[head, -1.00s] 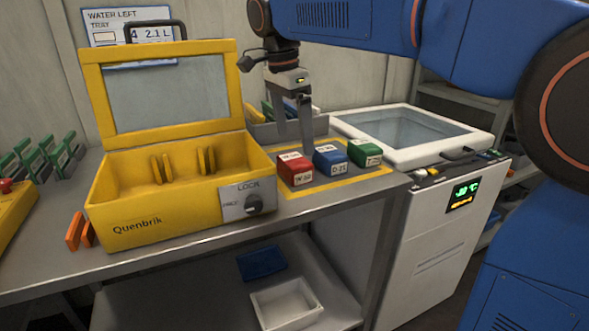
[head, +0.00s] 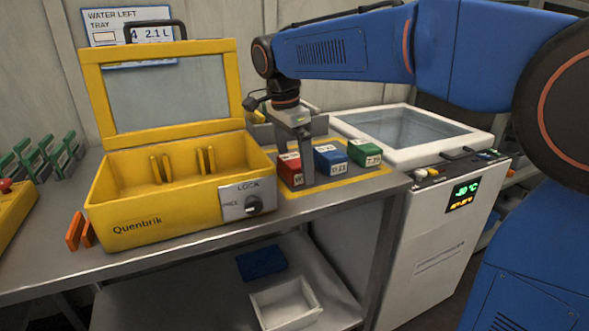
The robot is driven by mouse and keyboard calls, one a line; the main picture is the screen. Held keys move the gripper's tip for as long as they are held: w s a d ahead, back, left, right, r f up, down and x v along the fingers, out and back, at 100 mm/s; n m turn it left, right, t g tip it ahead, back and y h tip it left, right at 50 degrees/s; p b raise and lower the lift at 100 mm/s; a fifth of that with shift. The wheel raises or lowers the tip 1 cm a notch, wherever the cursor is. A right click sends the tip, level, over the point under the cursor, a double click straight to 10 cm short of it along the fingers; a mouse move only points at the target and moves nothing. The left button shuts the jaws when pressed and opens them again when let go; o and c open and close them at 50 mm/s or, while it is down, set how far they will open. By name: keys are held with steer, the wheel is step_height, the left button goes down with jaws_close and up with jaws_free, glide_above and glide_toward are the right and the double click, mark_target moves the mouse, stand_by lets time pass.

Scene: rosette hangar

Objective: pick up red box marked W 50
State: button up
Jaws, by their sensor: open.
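The red box (head: 288,167) stands on the yellow-edged mat (head: 330,187) on the bench, at the left end of a row with a blue box (head: 330,160) and a green box (head: 364,152). Its label is partly covered; only a "W" can be made out. My gripper (head: 307,172) points down at the red box, with a finger in front of its right side, by the gap to the blue box. It is open and not closed on anything. The other finger is hidden, and I cannot tell whether the fingers touch the red box.
A yellow open case (head: 150,222) marked Quenbrik stands close at the left. A white glass-lidded unit (head: 440,225) stands at the right. A grey bin (head: 262,132) is behind the boxes. A white tray (head: 285,305) and a blue item (head: 262,263) lie on the lower shelf.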

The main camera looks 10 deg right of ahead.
steer(key=c, duration=1.2)
steer(key=shift+c, duration=0.2)
